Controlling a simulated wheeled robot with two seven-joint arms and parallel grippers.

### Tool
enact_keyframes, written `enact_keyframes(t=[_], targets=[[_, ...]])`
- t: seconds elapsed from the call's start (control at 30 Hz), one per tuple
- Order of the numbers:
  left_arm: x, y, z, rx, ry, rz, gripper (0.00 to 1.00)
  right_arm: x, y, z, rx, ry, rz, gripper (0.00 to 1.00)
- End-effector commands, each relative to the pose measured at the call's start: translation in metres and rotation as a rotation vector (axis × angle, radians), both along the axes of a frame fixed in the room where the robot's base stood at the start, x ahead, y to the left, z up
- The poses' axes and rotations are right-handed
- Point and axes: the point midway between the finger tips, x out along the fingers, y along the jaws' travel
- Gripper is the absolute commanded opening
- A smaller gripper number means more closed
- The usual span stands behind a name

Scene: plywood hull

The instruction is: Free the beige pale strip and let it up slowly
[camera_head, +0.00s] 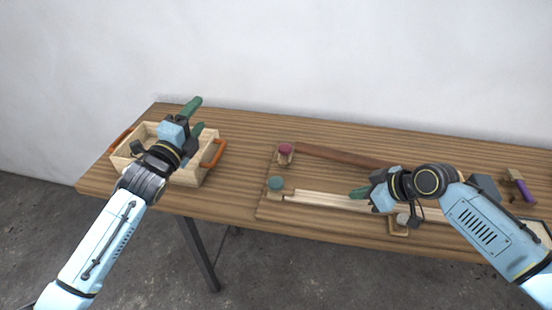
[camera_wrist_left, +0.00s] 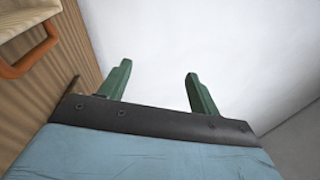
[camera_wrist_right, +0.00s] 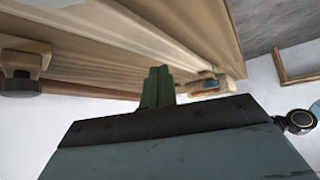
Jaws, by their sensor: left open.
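The beige pale strip (camera_head: 322,199) lies along the front of a board on the table. Its left end is by a wooden clamp with a green knob (camera_head: 275,184). Its right part is hidden behind my right gripper and arm. A clamp with a pale grey knob (camera_head: 402,219) stands below my right wrist. My right gripper (camera_head: 359,193) has its fingers together, at or just over the strip; contact is unclear. Its fingers also show closed in the right wrist view (camera_wrist_right: 158,85). My left gripper (camera_head: 196,118) is open and empty above the tray; its fingers stand apart in the left wrist view (camera_wrist_left: 160,90).
A wooden tray (camera_head: 190,178) with orange handles stands at the table's left. A dark brown strip (camera_head: 345,157) runs behind the pale one, with a red-knobbed clamp (camera_head: 285,150) at its left end. A purple-handled item (camera_head: 526,192) lies far right. The back wall is close.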

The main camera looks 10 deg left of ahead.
Motion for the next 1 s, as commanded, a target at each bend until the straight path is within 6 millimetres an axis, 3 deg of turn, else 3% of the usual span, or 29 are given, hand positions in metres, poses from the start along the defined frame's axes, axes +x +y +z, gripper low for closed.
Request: enact_keyframes(t=[0.2, 0.47, 0.7, 1.0], targets=[[0.024, -0.026, -0.031, -0.402, 0.274, 0.100, 0.63, 0.000, 0.000, 0.000, 0.000, 0.000, 0.000, 0.00], [0.029, -0.073, -0.059, -0.882, 0.572, 0.304, 0.63, 0.000, 0.000, 0.000, 0.000, 0.000, 0.000, 0.00], [0.011, -0.126, -0.066, -1.271, 0.780, 0.581, 0.63, 0.000, 0.000, 0.000, 0.000, 0.000, 0.000, 0.00], [-0.033, -0.183, -0.051, -1.599, 0.895, 0.988, 0.63, 0.000, 0.000, 0.000, 0.000, 0.000, 0.000, 0.00]])
